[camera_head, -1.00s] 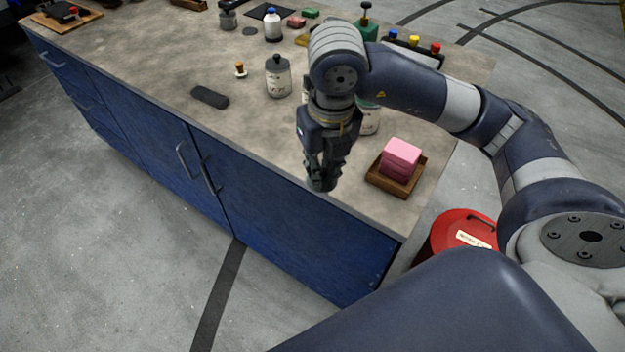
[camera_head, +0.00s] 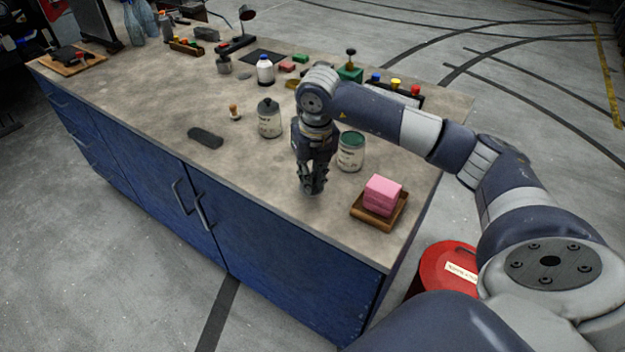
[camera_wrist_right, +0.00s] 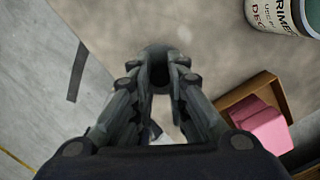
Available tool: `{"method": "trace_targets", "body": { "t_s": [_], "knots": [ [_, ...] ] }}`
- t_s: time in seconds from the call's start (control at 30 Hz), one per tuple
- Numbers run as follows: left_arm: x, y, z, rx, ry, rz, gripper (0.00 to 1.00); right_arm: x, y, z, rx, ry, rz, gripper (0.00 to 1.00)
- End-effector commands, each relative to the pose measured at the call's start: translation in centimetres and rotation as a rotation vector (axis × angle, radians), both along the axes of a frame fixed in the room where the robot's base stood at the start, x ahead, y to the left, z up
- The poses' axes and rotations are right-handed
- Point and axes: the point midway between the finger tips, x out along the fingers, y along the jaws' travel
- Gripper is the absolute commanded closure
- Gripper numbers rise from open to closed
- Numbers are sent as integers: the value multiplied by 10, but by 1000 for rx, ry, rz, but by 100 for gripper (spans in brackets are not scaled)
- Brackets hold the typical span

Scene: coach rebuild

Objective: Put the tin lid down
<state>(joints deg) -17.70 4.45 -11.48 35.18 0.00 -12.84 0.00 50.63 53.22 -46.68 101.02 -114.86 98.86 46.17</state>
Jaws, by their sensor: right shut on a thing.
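My right gripper (camera_head: 312,188) is low over the worktop near its front edge, left of the pink block. In the right wrist view its fingers (camera_wrist_right: 160,75) are closed around a dark grey rounded thing (camera_wrist_right: 158,55), seen nearly edge-on, which I take for the tin lid. The fingers hide part of it, and I cannot tell whether it touches the worktop. A pale tin with a green top (camera_head: 351,152) stands behind and right of the gripper; it also shows at the top right of the wrist view (camera_wrist_right: 285,15). My left gripper is not in view.
A pink block (camera_head: 383,194) sits in a wooden tray (camera_head: 362,213) to the right. A dark-topped jar (camera_head: 269,120) and a dark flat pad (camera_head: 205,138) are to the left. The worktop (camera_head: 255,180) left of the gripper is bare. A red bin (camera_head: 440,272) stands on the floor.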

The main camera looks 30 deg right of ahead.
Motion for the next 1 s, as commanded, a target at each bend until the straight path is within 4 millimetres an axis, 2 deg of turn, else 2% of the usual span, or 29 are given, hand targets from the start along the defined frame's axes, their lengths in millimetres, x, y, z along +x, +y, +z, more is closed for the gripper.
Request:
{"method": "trace_targets", "body": {
  "t_s": [0.17, 0.43, 0.57, 0.8, 0.83, 0.9, 1.0],
  "knots": [
    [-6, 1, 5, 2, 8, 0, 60, 6, -6, -4, -1, 3, 1, 100],
    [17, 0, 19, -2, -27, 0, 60, 6, -6, -35, -1, 3, 0, 100],
    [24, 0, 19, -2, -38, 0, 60, 6, -6, -37, -1, 0, 0, 100],
    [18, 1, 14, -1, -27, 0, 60, 6, -6, -41, -1, 1, 0, 100],
    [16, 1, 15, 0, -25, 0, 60, 6, -6, -40, -1, 0, 0, 81],
    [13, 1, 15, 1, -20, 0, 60, 6, -6, -39, -1, 1, 0, 65],
    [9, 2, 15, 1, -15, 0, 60, 6, -6, -40, -1, 1, 0, 65]
  ]
}}
